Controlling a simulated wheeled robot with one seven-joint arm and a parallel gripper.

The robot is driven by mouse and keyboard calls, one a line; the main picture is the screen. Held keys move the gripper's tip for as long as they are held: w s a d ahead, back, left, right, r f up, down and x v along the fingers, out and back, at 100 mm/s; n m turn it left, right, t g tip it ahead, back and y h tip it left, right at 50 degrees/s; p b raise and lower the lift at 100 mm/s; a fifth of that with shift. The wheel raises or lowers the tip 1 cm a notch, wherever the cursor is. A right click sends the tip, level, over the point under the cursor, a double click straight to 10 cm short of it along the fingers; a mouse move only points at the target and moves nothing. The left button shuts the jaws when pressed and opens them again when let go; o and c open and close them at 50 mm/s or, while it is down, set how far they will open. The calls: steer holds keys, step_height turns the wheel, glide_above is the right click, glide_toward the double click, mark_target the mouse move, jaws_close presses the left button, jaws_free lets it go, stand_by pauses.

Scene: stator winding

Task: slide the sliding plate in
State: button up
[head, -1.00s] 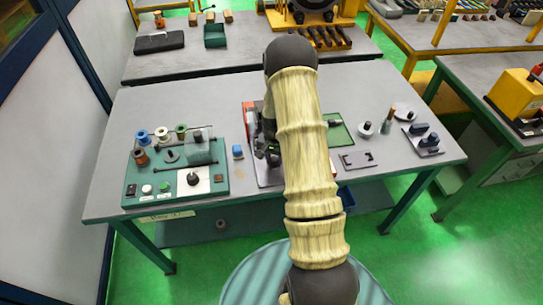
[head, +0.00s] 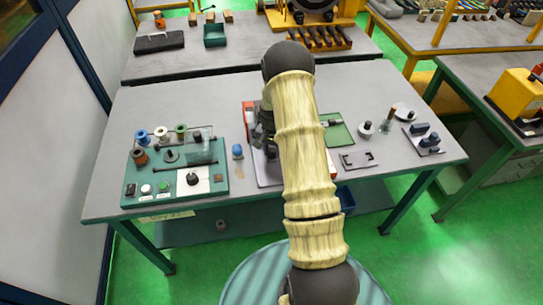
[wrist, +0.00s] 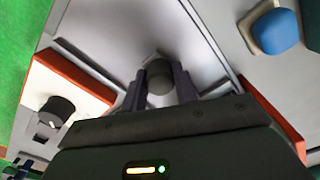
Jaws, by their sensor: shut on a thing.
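The sliding plate (wrist: 195,45) seems to be the light grey metal plate under my gripper in the wrist view, with a dark line along its edge. A dark grey round knob (wrist: 159,78) stands on it. My gripper (wrist: 160,88) has one finger on each side of the knob and is shut on it. In the head view my gripper (head: 263,132) is over the grey and red fixture (head: 248,112) at the table's middle. My arm hides much of the fixture, so how far in the plate sits cannot be told.
A white-topped block with red sides and a black knob (wrist: 57,110) is close on the left in the wrist view. A blue button (wrist: 275,30) is at upper right. A green winding station (head: 150,192) stands left; a green mat (head: 339,134) and small parts lie right.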

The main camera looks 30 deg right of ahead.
steer(key=shift+w, duration=0.2)
steer(key=o, duration=0.7)
steer(key=shift+w, duration=0.15)
steer(key=shift+r, duration=0.15)
steer(key=shift+r+p, duration=0.9)
steer(key=shift+r, duration=0.45)
steer(key=shift+d+r+p, duration=0.1)
steer(key=shift+r+p, duration=0.35)
steer(key=shift+r, duration=0.35)
steer(key=shift+r+p, duration=0.4)
steer(key=shift+r, duration=0.3)
